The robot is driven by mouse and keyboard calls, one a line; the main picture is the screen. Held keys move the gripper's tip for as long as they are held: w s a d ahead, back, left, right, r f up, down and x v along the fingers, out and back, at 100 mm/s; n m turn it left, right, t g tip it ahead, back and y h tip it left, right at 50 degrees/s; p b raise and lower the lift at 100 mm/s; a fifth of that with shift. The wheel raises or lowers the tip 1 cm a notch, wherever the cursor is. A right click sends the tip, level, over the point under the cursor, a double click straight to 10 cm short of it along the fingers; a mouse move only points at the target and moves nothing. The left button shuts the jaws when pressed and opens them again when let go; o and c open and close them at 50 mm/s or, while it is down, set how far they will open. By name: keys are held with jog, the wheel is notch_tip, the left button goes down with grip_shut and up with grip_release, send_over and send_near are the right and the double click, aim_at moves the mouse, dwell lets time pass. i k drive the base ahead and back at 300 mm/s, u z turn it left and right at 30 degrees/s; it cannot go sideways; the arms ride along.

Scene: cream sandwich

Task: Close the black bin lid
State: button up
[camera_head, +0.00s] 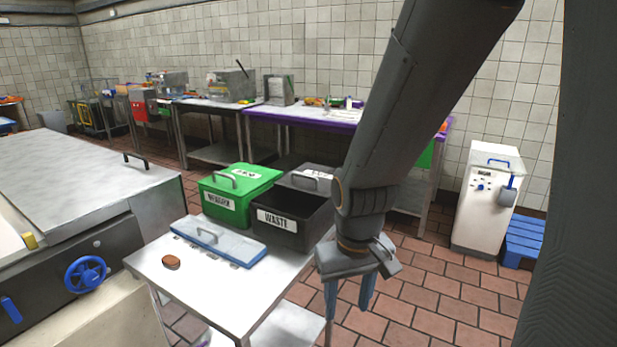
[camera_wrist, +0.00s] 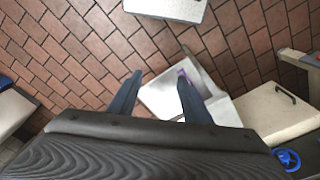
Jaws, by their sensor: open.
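The black bin (camera_head: 286,236), labelled WASTE, stands at the back right of the small metal table (camera_head: 215,295). Its dark inside shows, so it is open. A dark grey lid (camera_head: 293,181) with a handle and a white label shows behind the bin's opening; my arm hides its right part, and I cannot tell its exact tilt. My gripper (camera_head: 348,302) hangs right of the table and bin, fingers pointing down, apart from both. It is open and empty. In the wrist view my two fingers (camera_wrist: 158,82) are spread over the floor and a pale surface.
A green bin (camera_head: 226,207) with its lid on stands left of the black bin. A blue-lidded container (camera_head: 217,240) and a round brown biscuit (camera_head: 171,262) are on the table. A white cabinet (camera_head: 484,205) stands right. Tiled floor (camera_head: 440,300) is free right of the table.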

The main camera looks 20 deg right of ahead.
aim_at(316, 172)
jog(key=u, duration=0.4)
jog(key=k, duration=0.3)
jog(key=z, duration=1.15)
jog(key=i, duration=1.35)
jog(key=u, duration=0.5)
